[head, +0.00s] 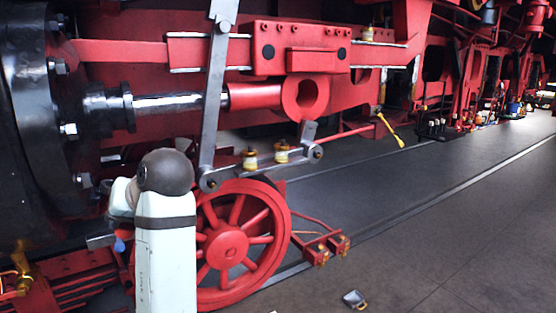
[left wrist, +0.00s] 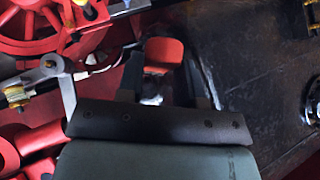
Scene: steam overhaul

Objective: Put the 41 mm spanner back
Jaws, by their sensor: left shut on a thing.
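My left gripper (left wrist: 166,92) shows in the left wrist view, its two dark fingers apart around a thing with a red-orange end (left wrist: 164,52) and a silvery part below it. I cannot tell whether this held thing is the 41 mm spanner. In the head view my pale left arm with its dark round joint stands in front of the locomotive's front, and hides most of the gripper and what it holds. No spanner can be made out clearly in either view. My right gripper is not in view.
A red spoked wheel (head: 230,252) and a grey link rod (head: 216,95) are close to my left arm. A black cylinder (head: 35,130) stands at the left. A small grey and yellow thing (head: 354,299) lies on the floor. The floor (head: 450,230) at the right is largely clear.

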